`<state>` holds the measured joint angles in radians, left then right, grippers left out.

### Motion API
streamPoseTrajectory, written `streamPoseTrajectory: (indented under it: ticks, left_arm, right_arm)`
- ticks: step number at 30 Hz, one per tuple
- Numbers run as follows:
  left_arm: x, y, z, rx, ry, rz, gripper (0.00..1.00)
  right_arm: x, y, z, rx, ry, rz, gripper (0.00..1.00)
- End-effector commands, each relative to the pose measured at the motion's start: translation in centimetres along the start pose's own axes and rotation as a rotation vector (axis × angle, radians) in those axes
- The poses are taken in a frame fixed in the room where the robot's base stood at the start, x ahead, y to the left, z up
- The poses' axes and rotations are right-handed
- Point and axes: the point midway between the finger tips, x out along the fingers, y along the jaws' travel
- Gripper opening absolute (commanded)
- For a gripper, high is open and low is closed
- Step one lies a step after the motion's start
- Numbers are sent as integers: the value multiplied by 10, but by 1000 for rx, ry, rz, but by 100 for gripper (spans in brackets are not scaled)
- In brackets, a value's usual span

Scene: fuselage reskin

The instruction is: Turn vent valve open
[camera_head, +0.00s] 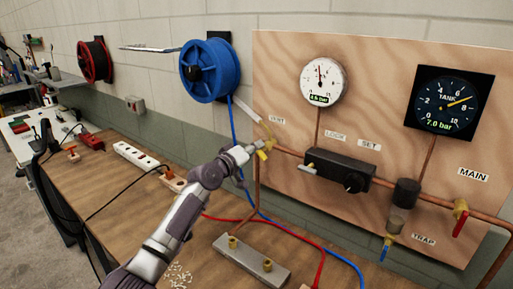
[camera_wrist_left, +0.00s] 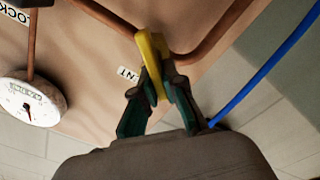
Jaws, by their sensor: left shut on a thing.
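The vent valve's yellow handle (camera_head: 262,154) sits on the copper pipe at the left part of the plywood panel, below the VENT label (camera_head: 277,120). My left gripper (camera_head: 255,149) is at the handle. In the left wrist view, the yellow handle (camera_wrist_left: 152,62) stands between the dark green fingers of my left gripper (camera_wrist_left: 160,82), which are shut on it. The VENT label (camera_wrist_left: 128,75) is partly covered by the fingers there. The valve body is mostly hidden. My right gripper is in neither view.
The plywood panel (camera_head: 385,70) carries a white gauge (camera_head: 323,81) reading about 4.5 bar, a TANK gauge (camera_head: 443,104) at 7.0 bar, a black regulator (camera_head: 338,172) and a red MAIN handle (camera_head: 461,223). A metal block (camera_head: 251,259) and hoses lie on the bench below.

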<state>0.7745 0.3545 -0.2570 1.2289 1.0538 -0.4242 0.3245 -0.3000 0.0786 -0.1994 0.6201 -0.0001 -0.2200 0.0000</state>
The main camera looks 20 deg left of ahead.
Motion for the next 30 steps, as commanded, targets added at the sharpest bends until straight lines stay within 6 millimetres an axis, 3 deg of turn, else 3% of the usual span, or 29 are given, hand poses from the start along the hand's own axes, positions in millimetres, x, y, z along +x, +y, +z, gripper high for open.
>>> streamPoseTrajectory:
  ticks: [15, 30]
  left_arm:
    - [0, -9, 7, -471, -11, -8, 0]
    - [0, -13, 10, -698, -11, -9, 0]
  right_arm:
    - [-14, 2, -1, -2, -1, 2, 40]
    - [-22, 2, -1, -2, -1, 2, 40]
